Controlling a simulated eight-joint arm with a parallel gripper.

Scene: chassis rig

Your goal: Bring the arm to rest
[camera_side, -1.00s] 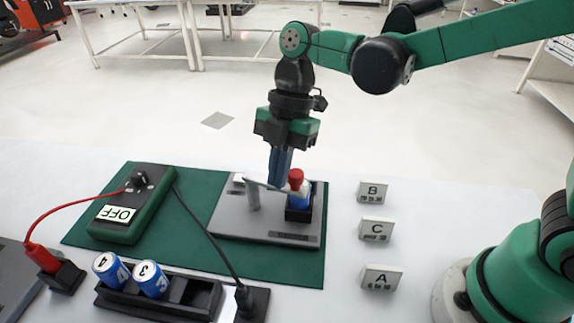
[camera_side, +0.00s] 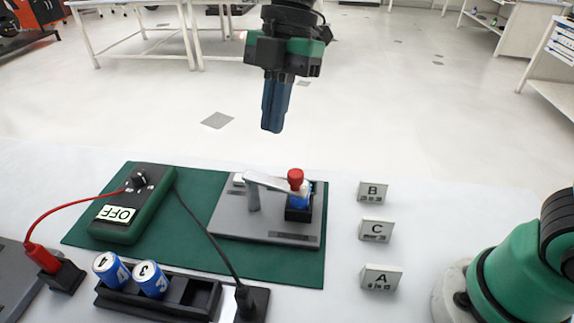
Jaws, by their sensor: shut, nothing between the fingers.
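My gripper (camera_side: 272,130) hangs in the air above the grey fixture, pointing down. Its blue fingers are together and hold nothing. Most of my arm above the wrist is out of the picture; my green base shows at the lower right. The grey fixture (camera_side: 232,222) sits on the green mat (camera_side: 298,270). Its grey lever arm (camera_side: 262,180) reaches right to a red-topped plunger (camera_side: 295,178) over a blue item (camera_side: 298,200) in a black holder.
A meter (camera_side: 133,205) marked OFF stands at left, with red and black leads. A black rack (camera_side: 190,290) holds blue cans marked 4 and 3. Label blocks B (camera_side: 373,192), C (camera_side: 376,230) and A (camera_side: 381,277) stand right of the mat. The air around my gripper is clear.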

